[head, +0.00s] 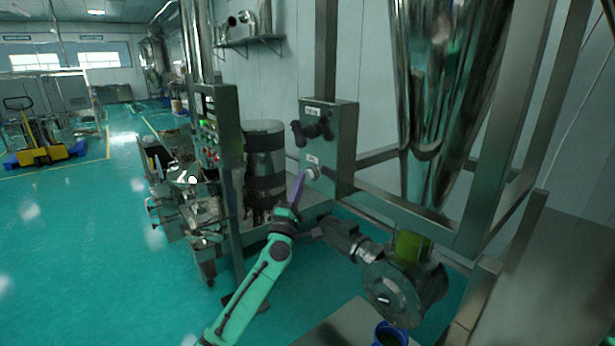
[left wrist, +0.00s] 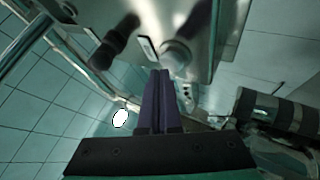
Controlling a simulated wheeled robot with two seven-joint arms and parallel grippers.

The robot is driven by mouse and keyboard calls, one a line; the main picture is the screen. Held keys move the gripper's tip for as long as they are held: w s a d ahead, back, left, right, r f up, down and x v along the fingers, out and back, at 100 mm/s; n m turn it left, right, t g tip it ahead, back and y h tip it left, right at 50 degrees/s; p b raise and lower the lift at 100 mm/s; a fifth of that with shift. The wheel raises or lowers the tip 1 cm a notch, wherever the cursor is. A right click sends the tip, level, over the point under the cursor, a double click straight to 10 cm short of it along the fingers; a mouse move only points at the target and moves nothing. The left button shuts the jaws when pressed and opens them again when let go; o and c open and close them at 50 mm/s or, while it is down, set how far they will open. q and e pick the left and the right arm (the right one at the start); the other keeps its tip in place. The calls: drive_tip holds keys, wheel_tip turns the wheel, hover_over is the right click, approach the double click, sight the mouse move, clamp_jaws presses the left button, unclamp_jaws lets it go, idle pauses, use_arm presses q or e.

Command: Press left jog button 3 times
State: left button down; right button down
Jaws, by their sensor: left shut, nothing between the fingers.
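A grey metal control box (head: 341,150) is mounted on the frame post in the middle of the head view. A pale round button (head: 312,174) sits low on its front, under a small white label. The button also shows in the left wrist view (left wrist: 175,56). A black knob (head: 312,130) is above it. It appears left of the button in the left wrist view (left wrist: 116,43). My left gripper (head: 299,177) has purple fingers, shut and empty, with the tips right by the button. In the left wrist view the fingertips (left wrist: 160,74) point at the button's lower edge. I cannot tell whether they touch it.
A steel hopper (head: 445,90) hangs in a metal frame on the right, with a round valve housing (head: 402,290) below. A panel (head: 218,130) with lit buttons and a machine stand left of the box. Green floor (head: 70,235) is open at far left.

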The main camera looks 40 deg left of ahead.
use_arm(q)
drive_tip(key=shift+w+d, duration=0.15)
drive_tip(key=shift+w, duration=0.3)
idle(0.7)
drive_tip(key=shift+s+a, duration=0.25)
drive_tip(key=shift+s, duration=0.65)
drive_tip(key=shift+p, duration=0.3)
drive_tip(key=s, duration=0.1)
drive_tip(key=s+a, duration=0.1)
drive_tip(key=s, duration=0.1)
drive_tip(key=s+p, duration=0.1)
drive_tip(key=shift+s+a, duration=0.25)
drive_tip(key=shift+s, duration=0.15)
